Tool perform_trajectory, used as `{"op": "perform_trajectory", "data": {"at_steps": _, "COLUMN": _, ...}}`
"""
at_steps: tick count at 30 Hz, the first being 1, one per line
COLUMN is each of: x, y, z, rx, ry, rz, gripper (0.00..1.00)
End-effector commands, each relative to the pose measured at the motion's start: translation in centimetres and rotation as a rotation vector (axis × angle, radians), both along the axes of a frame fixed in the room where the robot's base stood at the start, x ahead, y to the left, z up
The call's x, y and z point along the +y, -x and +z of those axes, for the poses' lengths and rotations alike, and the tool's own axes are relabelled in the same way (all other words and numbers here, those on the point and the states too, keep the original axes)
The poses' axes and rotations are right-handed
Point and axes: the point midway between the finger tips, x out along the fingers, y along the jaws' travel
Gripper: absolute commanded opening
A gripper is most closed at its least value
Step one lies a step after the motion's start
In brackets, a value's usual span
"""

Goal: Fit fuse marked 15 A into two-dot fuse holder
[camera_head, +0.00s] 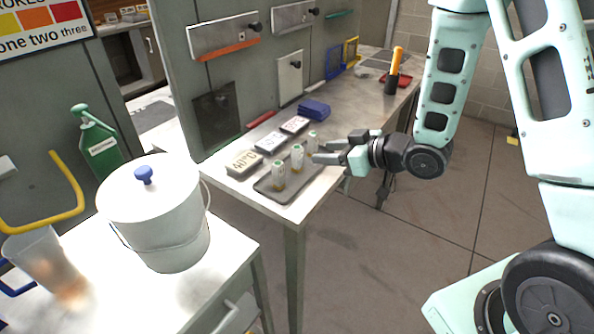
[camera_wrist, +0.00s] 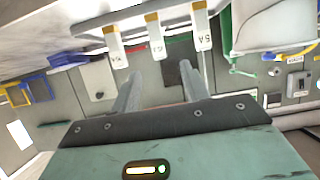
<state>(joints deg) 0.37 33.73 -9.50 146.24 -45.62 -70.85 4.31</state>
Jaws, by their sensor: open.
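Three pale fuses with amber lower parts, a near one (camera_head: 278,175), a middle one (camera_head: 297,157) and a far one (camera_head: 312,143), stand upright in a row on a grey tray. In the tilted wrist view they show along the top edge: a left one (camera_wrist: 115,45), a middle one (camera_wrist: 154,36) and a right one (camera_wrist: 202,27). The right one's label seems to end in "5A"; the other labels are unclear. My gripper (camera_head: 322,152) is open and empty, beside the far fuse; its two fingers (camera_wrist: 160,80) are apart. I cannot identify the two-dot holder.
The tray (camera_head: 282,194) lies on a metal bench (camera_head: 338,112). Behind it are a marked block (camera_head: 243,162), two labelled plates and blue items (camera_head: 314,109). Panels hang on the grey wall. A white bucket (camera_head: 158,215) stands on the nearer table. Floor right of the bench is clear.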

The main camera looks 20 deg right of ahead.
Motion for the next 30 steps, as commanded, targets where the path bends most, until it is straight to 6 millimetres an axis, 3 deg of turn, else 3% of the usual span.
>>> {"op": "perform_trajectory", "data": {"at_steps": 2, "x": 1.2, "y": -1.3, "z": -1.2, "rx": -0.005, "ry": 0.000, "rz": 0.009, "gripper": 0.45}}
{"op": "perform_trajectory", "data": {"at_steps": 13, "x": 2.9, "y": -4.0, "z": -1.7, "rx": 0.000, "ry": 0.000, "rz": 0.004, "gripper": 0.45}}
{"op": "perform_trajectory", "data": {"at_steps": 21, "x": 4.9, "y": -7.0, "z": -2.9, "rx": -0.001, "ry": -0.001, "rz": 0.005, "gripper": 0.45}}
{"op": "perform_trajectory", "data": {"at_steps": 30, "x": 5.2, "y": -7.5, "z": -3.2, "rx": -0.001, "ry": -0.001, "rz": 0.003, "gripper": 0.45}}
